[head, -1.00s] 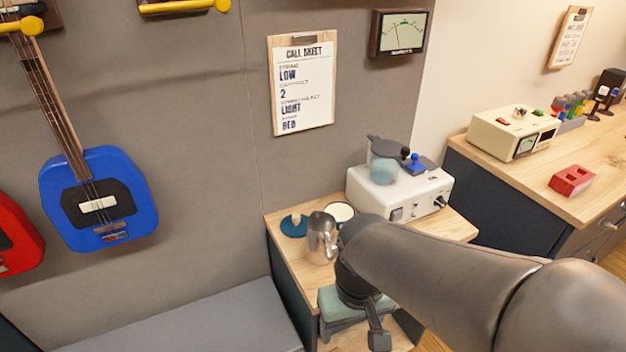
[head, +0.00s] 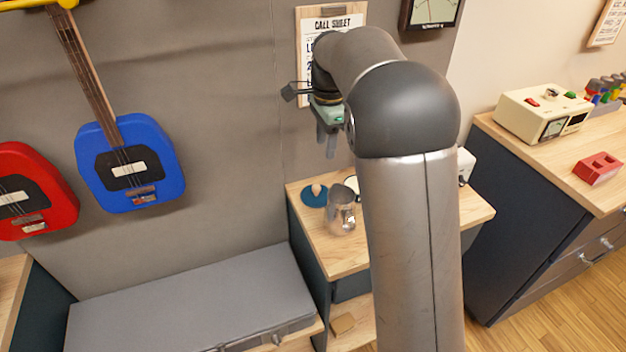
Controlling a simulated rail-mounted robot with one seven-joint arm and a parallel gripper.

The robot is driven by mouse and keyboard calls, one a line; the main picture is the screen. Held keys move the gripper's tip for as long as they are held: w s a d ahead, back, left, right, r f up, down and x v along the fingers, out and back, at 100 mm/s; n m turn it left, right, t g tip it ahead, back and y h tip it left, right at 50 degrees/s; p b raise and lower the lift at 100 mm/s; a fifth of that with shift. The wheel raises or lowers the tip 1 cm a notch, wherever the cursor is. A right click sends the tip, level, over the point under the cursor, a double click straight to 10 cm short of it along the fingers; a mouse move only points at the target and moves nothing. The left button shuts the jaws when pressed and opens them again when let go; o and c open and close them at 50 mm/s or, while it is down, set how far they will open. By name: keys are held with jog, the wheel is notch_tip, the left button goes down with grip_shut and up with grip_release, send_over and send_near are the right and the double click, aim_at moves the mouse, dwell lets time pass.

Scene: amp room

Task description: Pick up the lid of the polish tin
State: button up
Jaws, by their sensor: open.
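My gripper (head: 326,146) points down with empty fingers. In the picture it is above the lid and apart from it; its exact height and depth are hard to judge.
A shiny metal jug (head: 341,216) stands close in front of the lid and tin. A white device (head: 465,165) behind is mostly hidden by my arm. The wall is close behind.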

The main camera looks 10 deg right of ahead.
jog(key=w+a+m, duration=0.1)
jog(key=w+m, duration=0.2)
jog(key=w, duration=0.2)
jog(key=p, duration=0.1)
send_over(317, 186)
jog(key=f, duration=1.2)
jog(key=shift+w+a+f, duration=0.15)
jog(key=shift+w+f, duration=0.05)
jog(key=shift+s+f+p, duration=0.2)
jog(key=shift+f+p, duration=0.5)
jog(key=shift+f, duration=2)
grip_shut()
